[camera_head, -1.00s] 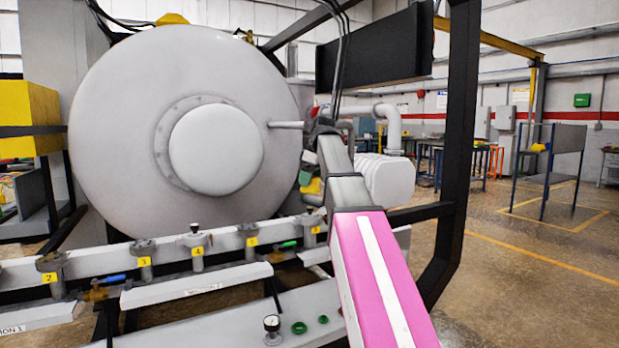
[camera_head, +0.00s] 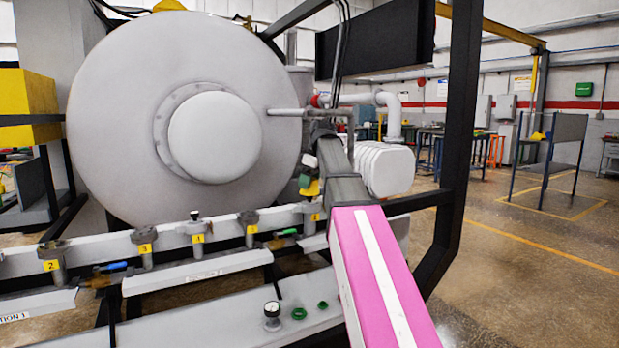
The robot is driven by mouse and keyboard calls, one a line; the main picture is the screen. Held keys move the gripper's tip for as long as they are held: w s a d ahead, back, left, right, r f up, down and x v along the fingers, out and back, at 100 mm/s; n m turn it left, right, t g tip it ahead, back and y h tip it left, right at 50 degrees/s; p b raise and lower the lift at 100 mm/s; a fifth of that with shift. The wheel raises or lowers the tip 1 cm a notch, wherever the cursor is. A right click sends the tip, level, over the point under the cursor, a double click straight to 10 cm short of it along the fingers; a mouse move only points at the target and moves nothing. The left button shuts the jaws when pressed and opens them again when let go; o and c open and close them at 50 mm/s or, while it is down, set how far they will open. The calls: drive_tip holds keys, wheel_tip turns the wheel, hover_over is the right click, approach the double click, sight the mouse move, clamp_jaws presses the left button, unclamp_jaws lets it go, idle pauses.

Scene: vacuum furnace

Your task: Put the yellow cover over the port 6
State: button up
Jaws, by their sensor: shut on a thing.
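The yellow cover (camera_head: 312,190) is a small yellow piece, partly hidden by my arm. My gripper (camera_head: 309,180) is small and mostly hidden behind the arm's far end; it appears shut on the cover. Port 6 (camera_head: 308,211) is a grey fitting with a yellow number tag at the right end of the pipe rail. The cover shows just above port 6 in the picture. I cannot tell whether they touch or how they line up in depth.
Ports 2 (camera_head: 52,262), 3 (camera_head: 145,248), 4 (camera_head: 196,230) and 5 (camera_head: 249,227) stand along the rail to the left. The large round furnace door (camera_head: 120,110) is behind. A black frame post (camera_head: 460,120) stands close right of my arm. Open floor lies farther right.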

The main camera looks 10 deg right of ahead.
sight(308, 195)
drive_tip(key=shift+f, duration=1.6)
drive_tip(key=shift+f, duration=0.2)
drive_tip(key=o, duration=1)
drive_tip(key=shift+r, duration=0.1)
drive_tip(key=v, duration=1)
drive_tip(key=shift+r, duration=0.3)
drive_tip(key=shift+s, duration=0.1)
